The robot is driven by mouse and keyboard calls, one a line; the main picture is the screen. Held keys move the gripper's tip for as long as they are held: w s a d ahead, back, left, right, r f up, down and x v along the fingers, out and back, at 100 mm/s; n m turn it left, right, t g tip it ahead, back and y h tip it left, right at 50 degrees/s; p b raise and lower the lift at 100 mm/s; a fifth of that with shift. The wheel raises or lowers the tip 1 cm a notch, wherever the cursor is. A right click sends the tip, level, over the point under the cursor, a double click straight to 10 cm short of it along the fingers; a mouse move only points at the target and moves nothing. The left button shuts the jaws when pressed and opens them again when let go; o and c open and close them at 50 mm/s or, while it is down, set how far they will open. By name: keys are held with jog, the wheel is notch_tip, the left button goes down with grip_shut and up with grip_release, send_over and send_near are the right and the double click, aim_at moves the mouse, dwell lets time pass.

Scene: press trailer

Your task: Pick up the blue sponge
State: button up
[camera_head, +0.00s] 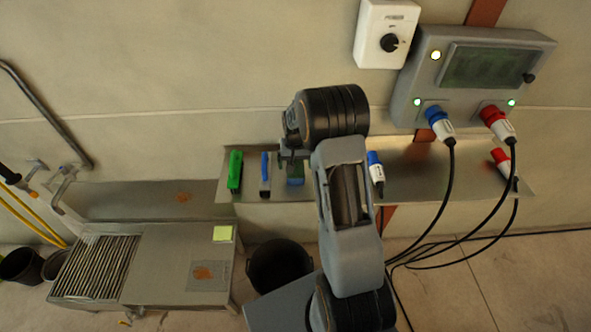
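The blue sponge (296,180) appears to be the small blue block lying on the metal wall shelf (335,187), just left of my forearm. Its upper part is partly hidden by my gripper (291,158). My gripper is over the upper end of the sponge in the picture. I cannot tell whether it touches the sponge or hovers above it. The fingers are small and dark here, so their opening cannot be made out.
On the shelf, a green brush (235,171) and a narrow blue-topped tool (265,174) lie left of the sponge. A blue plug (375,170) lies to its right. A control box (470,80) with cabled plugs is above. A black bucket (280,267) stands below.

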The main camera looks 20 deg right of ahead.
aim_at(296, 170)
jog(key=shift+f+p, duration=0.35)
jog(key=shift+f, duration=1.45)
jog(key=c, duration=1)
jog(key=shift+r, duration=0.1)
jog(key=shift+r, duration=0.55)
jog(key=s+a+r+b, duration=0.2)
jog(key=a+r+b, duration=0.2)
jog(key=a+r, duration=0.7)
jog(key=a, duration=0.3)
jog(key=shift+r, duration=0.4)
